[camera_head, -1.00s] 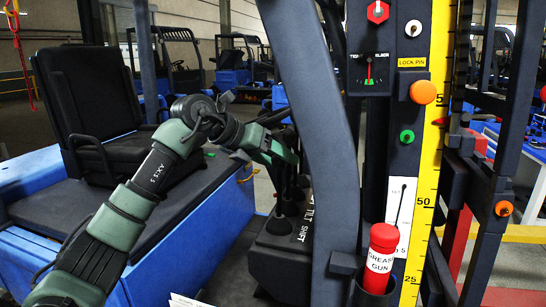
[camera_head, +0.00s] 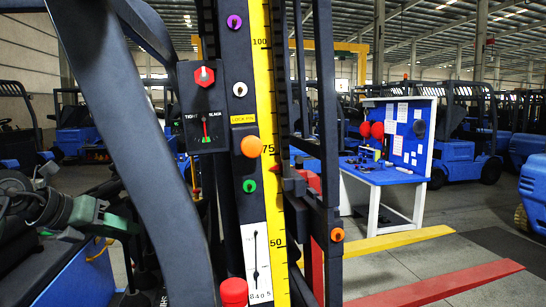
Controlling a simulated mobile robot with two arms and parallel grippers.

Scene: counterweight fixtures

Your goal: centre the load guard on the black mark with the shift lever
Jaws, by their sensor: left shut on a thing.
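My left gripper (camera_head: 122,226) is at the lower left, partly behind the slanted dark pillar (camera_head: 150,130). It is shut on a lever top at the control console, apparently the shift lever, which is mostly hidden by the gripper and pillar. A dark upright frame (camera_head: 327,110), perhaps part of the load guard, stands right of the yellow scale (camera_head: 266,150). I cannot make out the black mark on it. My right gripper is not in view.
The mast post carries a red-knobbed gauge box (camera_head: 204,105), an orange knob (camera_head: 250,146), a green knob (camera_head: 249,186) and a white slot plate (camera_head: 257,260). A red cap (camera_head: 233,291) is below.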

